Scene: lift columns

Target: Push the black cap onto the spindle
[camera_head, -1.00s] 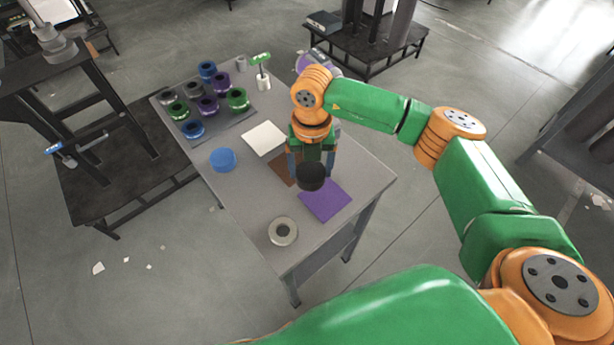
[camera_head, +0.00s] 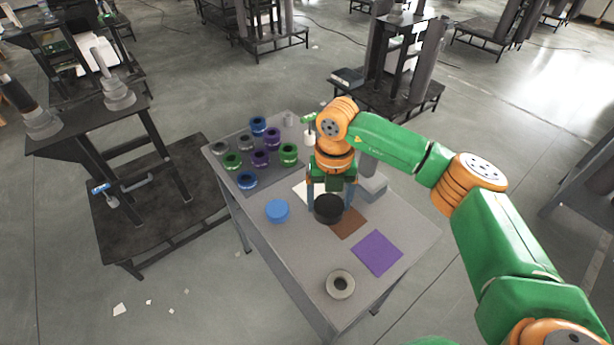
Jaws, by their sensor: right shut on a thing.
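The black cap (camera_head: 328,209) is a short dark cylinder held below my right gripper (camera_head: 328,194). The gripper points down, with its fingers shut on the cap. The cap appears over the meeting of the white and brown mats; its height above the table is hard to judge. A grey post on a block (camera_head: 372,186) stands just right of the gripper, partly hidden by my right arm. It may be the spindle, but I cannot tell for sure. The cap is apart from it. My left gripper is out of view.
The grey table (camera_head: 300,270) carries several coloured rings on a dark mat (camera_head: 284,170) at back left. A purple mat (camera_head: 377,252) and grey ring (camera_head: 340,285) lie in front. The front left surface is clear.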

